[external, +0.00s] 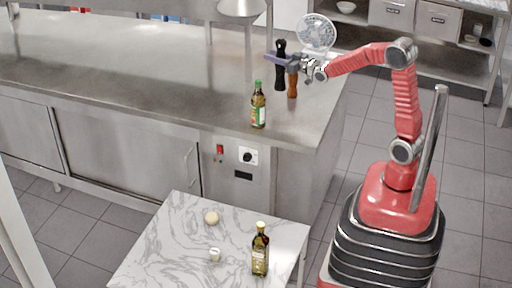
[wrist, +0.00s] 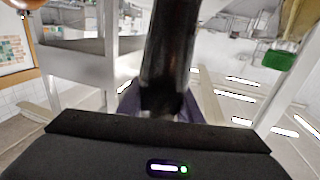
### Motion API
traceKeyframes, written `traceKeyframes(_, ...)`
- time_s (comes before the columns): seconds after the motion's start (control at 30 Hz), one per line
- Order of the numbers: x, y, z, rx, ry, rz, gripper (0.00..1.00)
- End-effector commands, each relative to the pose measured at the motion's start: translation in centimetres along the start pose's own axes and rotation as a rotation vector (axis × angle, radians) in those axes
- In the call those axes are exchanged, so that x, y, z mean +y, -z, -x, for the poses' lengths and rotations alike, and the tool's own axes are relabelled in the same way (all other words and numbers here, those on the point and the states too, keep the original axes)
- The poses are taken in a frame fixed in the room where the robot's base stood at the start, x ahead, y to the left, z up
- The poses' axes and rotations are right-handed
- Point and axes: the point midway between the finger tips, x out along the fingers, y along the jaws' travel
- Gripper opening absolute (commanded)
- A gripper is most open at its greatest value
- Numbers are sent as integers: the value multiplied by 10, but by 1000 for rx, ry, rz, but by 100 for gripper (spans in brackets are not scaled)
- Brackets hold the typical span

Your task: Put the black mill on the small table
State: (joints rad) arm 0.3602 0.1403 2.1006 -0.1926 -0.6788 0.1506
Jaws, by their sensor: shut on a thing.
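The black mill (external: 280,76) is upright at the right end of the steel counter, with my gripper (external: 276,60) around its middle. In the wrist view the dark mill (wrist: 168,55) fills the centre between the jaws. My gripper is shut on it. I cannot tell whether its base touches the counter. The small table (external: 165,240) has a white marbled top and stands in front of the counter.
A brown mill (external: 292,86) stands close beside the black one. A green-capped bottle (external: 258,108) stands near the counter edge.

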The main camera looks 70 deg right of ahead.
Motion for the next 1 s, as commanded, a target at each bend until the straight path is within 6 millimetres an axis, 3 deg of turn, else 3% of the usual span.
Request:
traceKeyframes(0.5,-100,54,78,5,100,-1,0)
traceKeyframes(0.8,-146,62,109,2,172,0,0)
traceKeyframes(1.0,-175,57,117,1,223,1,0)
